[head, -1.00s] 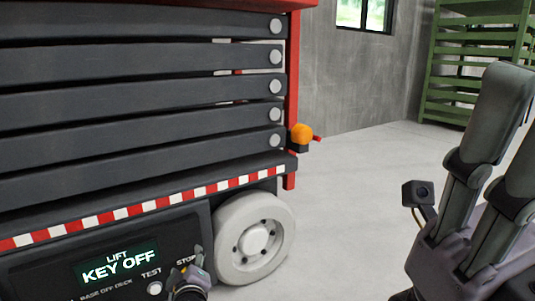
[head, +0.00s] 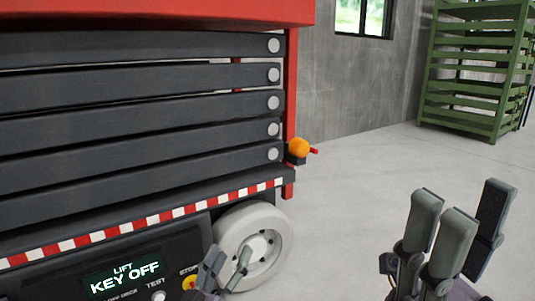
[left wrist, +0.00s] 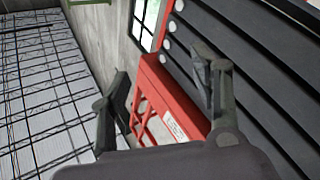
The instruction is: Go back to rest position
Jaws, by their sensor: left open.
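My left gripper (head: 230,252) is low in the head view, in front of the lift's control panel and white wheel. Its fingers are apart with nothing between them. The left wrist view also shows its two spread fingers (left wrist: 161,65), with the lift's red frame and dark slats behind. My right gripper (head: 470,205) is at the lower right of the head view, fingers upward and apart, over bare floor, with no object seen in it. The lower parts of both arms are cut off by the picture's edge. No copper tube is in view.
A red and dark grey lift (head: 130,108) fills the left side, with a "KEY OFF" display (head: 123,277), a white wheel (head: 226,232) and an orange lamp (head: 298,147). A green rack (head: 473,75) stands at the back right. The floor (head: 345,200) between is clear.

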